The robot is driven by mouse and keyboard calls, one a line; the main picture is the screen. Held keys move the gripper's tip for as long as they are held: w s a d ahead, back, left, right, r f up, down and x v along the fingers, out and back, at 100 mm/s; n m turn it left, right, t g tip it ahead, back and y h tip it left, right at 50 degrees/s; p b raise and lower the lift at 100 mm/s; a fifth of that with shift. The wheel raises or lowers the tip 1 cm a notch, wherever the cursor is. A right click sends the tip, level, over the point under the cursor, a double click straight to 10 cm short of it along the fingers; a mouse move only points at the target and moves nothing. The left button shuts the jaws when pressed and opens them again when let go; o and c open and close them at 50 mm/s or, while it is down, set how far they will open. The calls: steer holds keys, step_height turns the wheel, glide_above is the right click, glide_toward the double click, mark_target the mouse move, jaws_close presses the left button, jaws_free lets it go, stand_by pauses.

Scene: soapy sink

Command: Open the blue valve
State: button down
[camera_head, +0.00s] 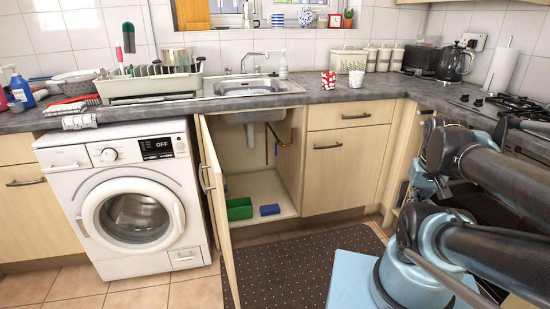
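The blue valve cannot be picked out at this size. The open cupboard door (216,210) stands swung out toward me on the left of the opening. My arm (470,160) is folded at the right of the picture, well apart from the cupboard. My gripper cannot be made out in this view.
A green box (239,208) and a blue block (270,210) lie on the cupboard floor. A washing machine (128,200) stands left of the door. A dark dotted mat (285,267) covers the floor before the cupboard. The sink (245,87) sits in the grey worktop (335,97).

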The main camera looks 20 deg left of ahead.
steer(key=w+a+r+n+t+h, duration=0.15)
steer(key=w+r+n, duration=0.3)
steer(key=w, duration=0.45)
steer(key=w+a+r+n+h, duration=0.1)
steer(key=w+a+r+n, duration=0.3)
steer(key=w, duration=0.6)
steer(key=w+a+f+n+t, duration=0.2)
steer(key=w+a+n+t, duration=0.1)
steer(key=w+a+n, duration=1.15)
steer(key=w+a+f+n+t, duration=0.1)
steer(key=w+a+f, duration=0.25)
steer(key=a, duration=0.35)
steer(key=w+a+f+n+t, duration=0.1)
steer(key=w+a+f+n, duration=0.1)
steer(key=w+a, duration=0.35)
steer(key=w+a+f+n+t, duration=0.1)
steer(key=w+a+f, duration=0.15)
steer(key=a, duration=0.55)
steer(key=s+a+f+n+t+y, duration=0.1)
steer(key=a+f+n, duration=0.3)
steer(key=a+f, duration=0.3)
steer(key=s+a+f+n+t+y, duration=0.1)
steer(key=a+f+n, duration=0.3)
steer(key=a+f, duration=0.4)
steer(key=s+a, duration=0.1)
steer(key=a, duration=0.4)
steer(key=shift+s+a, duration=0.2)
steer(key=shift+w+f, duration=0.1)
steer(key=shift+w, duration=0.05)
